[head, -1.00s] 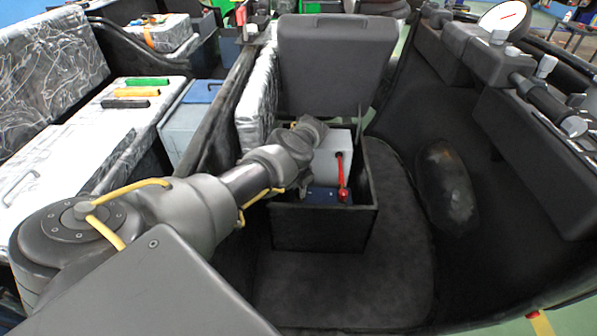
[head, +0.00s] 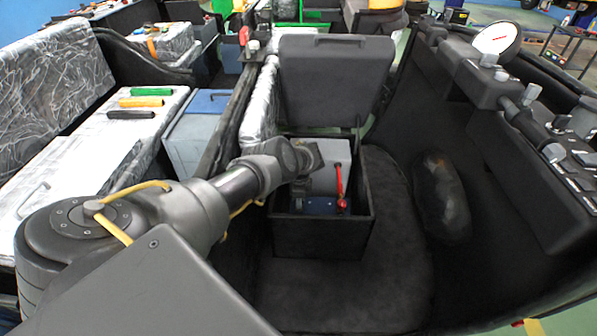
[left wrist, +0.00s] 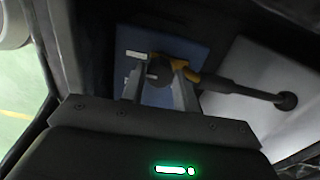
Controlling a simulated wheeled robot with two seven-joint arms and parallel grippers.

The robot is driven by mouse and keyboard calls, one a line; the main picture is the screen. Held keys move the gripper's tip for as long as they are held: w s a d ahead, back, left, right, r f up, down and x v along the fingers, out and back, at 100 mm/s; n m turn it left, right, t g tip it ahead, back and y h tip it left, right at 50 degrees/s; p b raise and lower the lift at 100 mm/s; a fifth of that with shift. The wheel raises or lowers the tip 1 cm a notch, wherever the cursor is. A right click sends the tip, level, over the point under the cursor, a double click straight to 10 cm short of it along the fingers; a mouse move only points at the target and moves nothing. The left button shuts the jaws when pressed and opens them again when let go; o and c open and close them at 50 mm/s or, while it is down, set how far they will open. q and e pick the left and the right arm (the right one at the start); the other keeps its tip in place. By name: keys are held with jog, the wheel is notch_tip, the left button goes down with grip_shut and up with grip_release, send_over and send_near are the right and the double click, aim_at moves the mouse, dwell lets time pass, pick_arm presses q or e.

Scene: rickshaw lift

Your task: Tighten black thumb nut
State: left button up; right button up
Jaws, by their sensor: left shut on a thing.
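The black thumb nut (left wrist: 158,70) shows in the left wrist view as a small dark round knob between my two fingers. My left gripper (left wrist: 160,80) is shut on it, one finger on each side. A brass-orange clamp (left wrist: 187,72) sits beside it, with a black cable or rod running right to a round dark end (left wrist: 286,101). Under them is a blue surface (left wrist: 190,50). In the head view my left gripper (head: 300,188) reaches down into the open black box (head: 315,236), and the nut is hidden there. My right gripper is not in view.
Inside the box are a grey block (head: 325,178), a red cable or lever (head: 341,205) and a blue surface (head: 320,206). The raised lid (head: 330,75) stands behind. A white bench with coloured bars (head: 130,114) is left; a dark console (head: 530,150) is right.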

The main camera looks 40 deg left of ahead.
pick_arm(q)
jog(key=shift+d+f+m, duration=0.1)
jog(key=shift+d+m, duration=0.15)
jog(key=shift+m, duration=0.05)
jog(key=o, duration=1)
jog(key=shift+a, duration=0.1)
